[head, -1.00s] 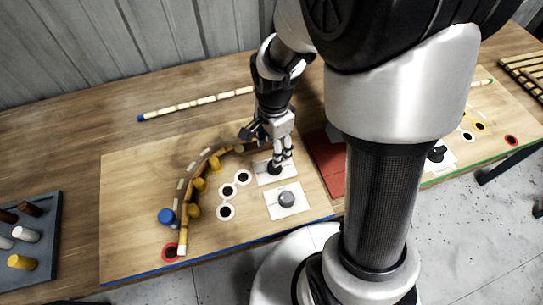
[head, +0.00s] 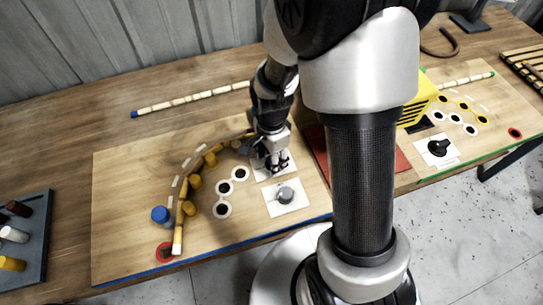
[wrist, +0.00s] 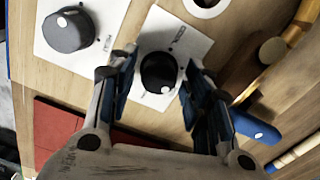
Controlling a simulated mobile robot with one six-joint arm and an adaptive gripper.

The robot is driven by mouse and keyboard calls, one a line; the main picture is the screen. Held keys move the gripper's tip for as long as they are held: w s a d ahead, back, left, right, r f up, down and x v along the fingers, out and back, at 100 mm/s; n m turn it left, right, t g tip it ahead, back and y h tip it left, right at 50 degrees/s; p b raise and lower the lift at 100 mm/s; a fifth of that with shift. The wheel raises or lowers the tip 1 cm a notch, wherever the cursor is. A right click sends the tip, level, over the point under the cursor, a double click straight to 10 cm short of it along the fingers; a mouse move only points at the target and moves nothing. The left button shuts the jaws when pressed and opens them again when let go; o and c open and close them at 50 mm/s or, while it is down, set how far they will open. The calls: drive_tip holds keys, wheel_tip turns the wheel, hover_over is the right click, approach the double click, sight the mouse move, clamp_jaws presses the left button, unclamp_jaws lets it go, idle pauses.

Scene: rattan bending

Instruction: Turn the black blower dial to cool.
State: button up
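In the head view the plate (head: 259,174) shows, with the dial mostly hidden by my gripper (head: 277,163). In the wrist view my gripper (wrist: 160,78) is open. One finger is on each side of the dial, with a small gap visible on both sides. I cannot tell how far down the fingertips reach.
A grey dial (head: 286,194) on its own white plate is close by. Bent rattan (head: 179,225) curves among yellow pegs (head: 194,182) to the left. A red panel (head: 316,148) lies right. Another black dial (head: 438,148) and a yellow box (head: 418,103) are on the right-hand board.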

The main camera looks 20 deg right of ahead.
drive_tip(key=c, duration=0.8)
drive_tip(key=shift+n, duration=0.3)
drive_tip(key=n+p, duration=0.1)
drive_tip(key=n, duration=0.4)
drive_tip(key=shift+s, duration=0.1)
drive_tip(key=n+p, duration=0.1)
drive_tip(key=n, duration=0.4)
drive_tip(key=shift+s+d+n, duration=0.1)
drive_tip(key=shift+d+n, duration=0.05)
drive_tip(key=shift+n, duration=0.15)
drive_tip(key=n+p, duration=0.1)
drive_tip(key=n, duration=0.5)
drive_tip(key=shift+d, duration=0.15)
drive_tip(key=n, duration=0.6)
drive_tip(key=shift+d+n+p, duration=0.1)
drive_tip(key=shift+n+p, duration=0.2)
drive_tip(key=shift+p, duration=0.1)
